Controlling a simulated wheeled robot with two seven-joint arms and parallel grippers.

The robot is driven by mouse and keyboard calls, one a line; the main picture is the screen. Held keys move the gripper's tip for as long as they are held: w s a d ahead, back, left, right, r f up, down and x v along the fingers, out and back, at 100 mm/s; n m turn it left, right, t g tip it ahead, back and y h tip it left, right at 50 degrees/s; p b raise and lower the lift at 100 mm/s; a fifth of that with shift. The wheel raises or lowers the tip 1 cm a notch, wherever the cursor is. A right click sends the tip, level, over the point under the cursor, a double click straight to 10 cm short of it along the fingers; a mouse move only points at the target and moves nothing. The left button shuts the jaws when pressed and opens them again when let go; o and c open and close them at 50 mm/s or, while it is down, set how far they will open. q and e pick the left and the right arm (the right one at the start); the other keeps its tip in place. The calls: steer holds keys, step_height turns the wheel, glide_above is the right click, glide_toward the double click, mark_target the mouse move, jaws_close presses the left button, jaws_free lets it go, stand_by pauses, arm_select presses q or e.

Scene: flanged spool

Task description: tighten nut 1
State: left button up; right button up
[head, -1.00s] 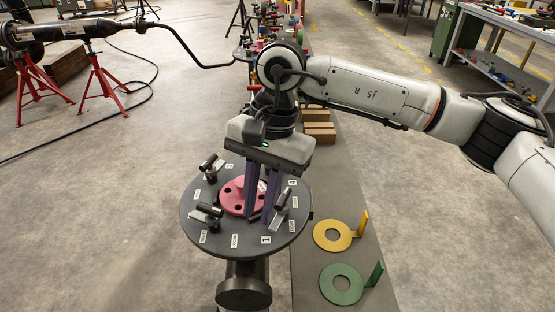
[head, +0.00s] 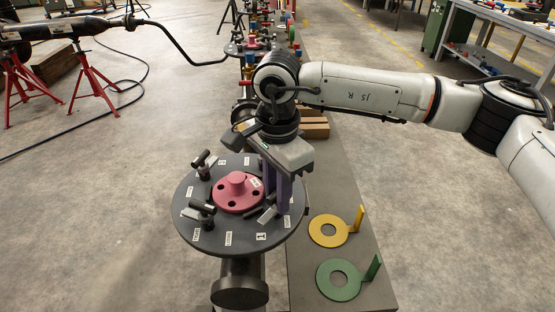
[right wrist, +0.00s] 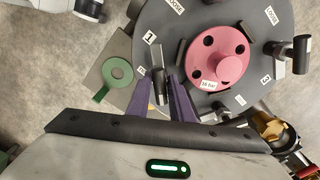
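A round dark plate (head: 215,240) carries a pink flanged spool (head: 238,192) at its middle, with several dark T-shaped nuts and grey arms around it. The label 1 (head: 261,237) is on the plate's near side; it also shows in the right wrist view (right wrist: 149,38). Close to it, the dark cylinder of nut 1 (right wrist: 158,74) shows between the purple fingers of my right gripper (right wrist: 162,82). The fingers stand either side of it; whether they touch it cannot be told. In the head view, my right gripper (head: 282,205) is over the plate's right side. My left gripper is not in view.
A yellow ring with a tab (head: 329,230) and a green ring with a tab (head: 340,280) lie on the grey strip right of the plate. Brown blocks (head: 312,128) lie behind.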

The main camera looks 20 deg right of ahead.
steer(key=shift+r+m+p, duration=0.2)
steer(key=shift+m+p, duration=0.1)
steer(key=shift+m, duration=0.5)
steer(key=shift+m+p, duration=0.35)
steer(key=shift+m, duration=0.35)
steer(key=m+p, duration=0.1)
steer(key=m, duration=0.2)
steer(key=shift+f+m, duration=0.35)
steer(key=shift+m, duration=0.45)
steer(key=shift+m+b, duration=0.45)
steer(key=shift+m, duration=0.25)
steer(key=m+b, duration=0.1)
steer(key=m, duration=0.5)
steer(key=shift+b, duration=0.35)
steer(key=shift+f+b, duration=0.1)
steer(key=shift+b, duration=0.2)
steer(key=shift+n+b, duration=0.5)
steer(key=shift+n, duration=0.5)
step_height(320, 180, up, 7)
steer(key=p, duration=0.4)
steer(key=shift+r, duration=0.25)
